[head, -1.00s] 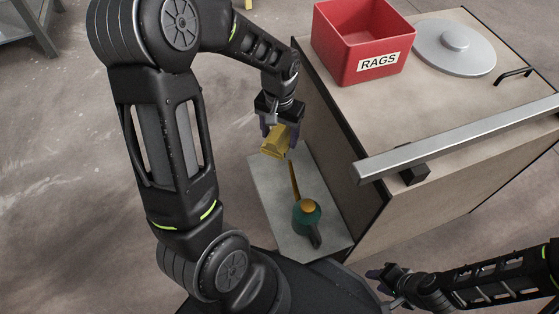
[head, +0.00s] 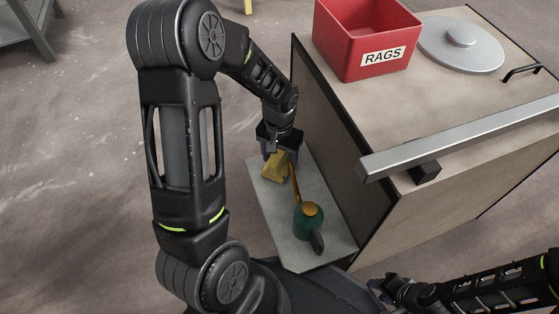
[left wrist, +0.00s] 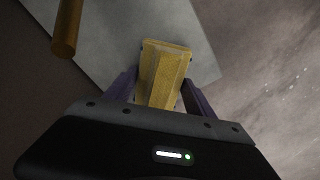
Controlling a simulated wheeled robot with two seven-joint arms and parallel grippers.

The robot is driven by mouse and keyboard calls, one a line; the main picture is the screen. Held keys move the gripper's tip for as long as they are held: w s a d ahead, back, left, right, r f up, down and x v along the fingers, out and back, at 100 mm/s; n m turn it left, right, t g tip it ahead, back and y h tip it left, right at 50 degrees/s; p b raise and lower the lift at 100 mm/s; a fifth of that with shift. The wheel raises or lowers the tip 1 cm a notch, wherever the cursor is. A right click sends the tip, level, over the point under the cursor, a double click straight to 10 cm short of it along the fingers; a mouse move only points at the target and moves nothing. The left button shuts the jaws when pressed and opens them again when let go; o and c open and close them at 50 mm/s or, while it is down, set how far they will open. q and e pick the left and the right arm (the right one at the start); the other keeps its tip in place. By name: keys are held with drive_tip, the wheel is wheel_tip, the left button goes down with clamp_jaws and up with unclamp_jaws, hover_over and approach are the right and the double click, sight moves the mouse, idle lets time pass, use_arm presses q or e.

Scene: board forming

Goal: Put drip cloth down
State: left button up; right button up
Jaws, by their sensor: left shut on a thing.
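The drip cloth (head: 272,169) is a folded yellow cloth at the far end of a grey side shelf. My left gripper (head: 279,155) is shut on it from above. In the left wrist view the cloth (left wrist: 164,70) sits between the two purple fingers, over the grey shelf surface. I cannot tell whether its underside touches the shelf. My right gripper (head: 384,288) is low at the bottom right, away from the cloth; its fingers are too dark and small to read.
The grey shelf (head: 281,222) also holds a green can (head: 307,228) with a yellow-brown spout close to the cloth. A cabinet (head: 450,180) with a metal rail (head: 460,139) stands to the right. On it are a red RAGS bin (head: 362,40) and a round metal lid (head: 460,45).

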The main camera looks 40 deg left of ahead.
sight(280, 154)
use_arm(q)
drive_tip(key=shift+f, duration=0.15)
drive_tip(key=shift+f, duration=0.2)
drive_tip(key=o, duration=1.2)
wheel_tip(280, 154, up, 11)
drive_tip(key=p, duration=0.5)
drive_tip(key=shift+r, duration=0.2)
drive_tip(key=shift+r+p, duration=0.4)
drive_tip(key=shift+r, duration=0.15)
